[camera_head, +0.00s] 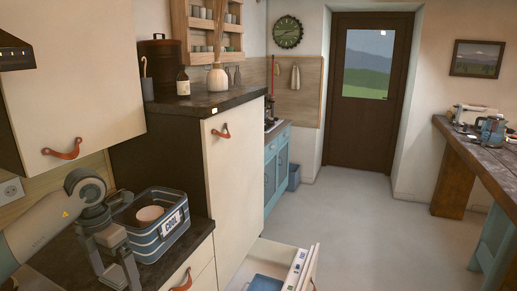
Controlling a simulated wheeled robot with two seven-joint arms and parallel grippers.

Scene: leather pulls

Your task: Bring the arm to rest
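My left arm (45,218) comes in from the left over the dark counter. Its gripper (113,274) points down beside the left side of a blue-grey striped tin. The two fingers appear spread apart, with nothing seen between them. The tips are near the bottom edge of the view. My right gripper is not in view.
The tin (175,242) on the counter holds a round pinkish thing (150,213). A drawer (300,270) stands open at the bottom, with a blue item (266,283) inside. Leather pulls (62,149) are on the cabinet fronts. The floor (360,225) is clear; a wooden table (475,160) stands right.

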